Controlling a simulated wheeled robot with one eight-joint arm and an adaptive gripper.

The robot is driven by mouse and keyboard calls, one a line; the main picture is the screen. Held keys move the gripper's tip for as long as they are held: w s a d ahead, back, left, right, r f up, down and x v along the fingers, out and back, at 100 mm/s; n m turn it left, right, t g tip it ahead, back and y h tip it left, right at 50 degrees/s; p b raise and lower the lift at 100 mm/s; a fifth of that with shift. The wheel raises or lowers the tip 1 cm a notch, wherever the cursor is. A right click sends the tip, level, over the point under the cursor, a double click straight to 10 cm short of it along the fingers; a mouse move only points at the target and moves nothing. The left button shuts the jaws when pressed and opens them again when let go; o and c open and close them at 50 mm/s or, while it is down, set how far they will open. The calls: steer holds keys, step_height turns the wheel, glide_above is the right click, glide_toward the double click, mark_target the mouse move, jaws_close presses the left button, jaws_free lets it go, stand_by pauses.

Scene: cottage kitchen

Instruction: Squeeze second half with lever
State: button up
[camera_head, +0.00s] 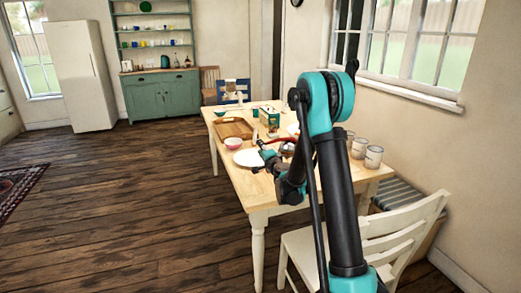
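My arm reaches over the wooden table (222,170) from the front right. My gripper (264,158) is small and dark here, low over the table beside a white plate (246,158). I cannot tell whether its fingers are apart or closed, or whether they hold anything. A red curved piece (287,140), perhaps the lever of a squeezer, shows just behind the gripper. My arm hides much of what is around it. I cannot make out a fruit half.
A pink bowl (234,143) and a wooden tray (233,128) are at the table's left side. A green box (270,117) stands farther back. Pale cans (373,157) stand at the right. A white chair (400,235) stands at the near right.

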steer(key=shift+s, duration=0.1)
steer(key=v, duration=1.1)
steer(key=shift+s+d, duration=0.2)
steer(key=shift+s, duration=0.15)
steer(key=shift+w+r, duration=0.1)
steer(key=shift+r, duration=0.2)
steer(key=c, duration=0.4)
steer(key=r+n, duration=0.1)
steer(key=n, duration=0.1)
steer(key=r+n, duration=0.2)
steer(key=w+d+r+n+g, duration=0.1)
steer(key=shift+w+r+n+y, duration=0.1)
steer(key=shift+r+n+y, duration=0.2)
steer(key=shift+n, duration=0.1)
jaws_close()
step_height(320, 180, up, 6)
steer(key=d+n+g, duration=0.2)
steer(key=n, duration=0.6)
steer(key=shift+w+a+f, duration=0.8)
steer(key=shift+w+f, duration=0.25)
steer(key=shift+w, duration=0.25)
steer(key=shift+w+a+f, duration=0.8)
steer(key=shift+w+f, duration=0.25)
steer(key=shift+w, duration=0.25)
steer(key=shift+w+a+f, duration=0.8)
steer(key=shift+w+f, duration=0.25)
steer(key=shift+w, duration=0.3)
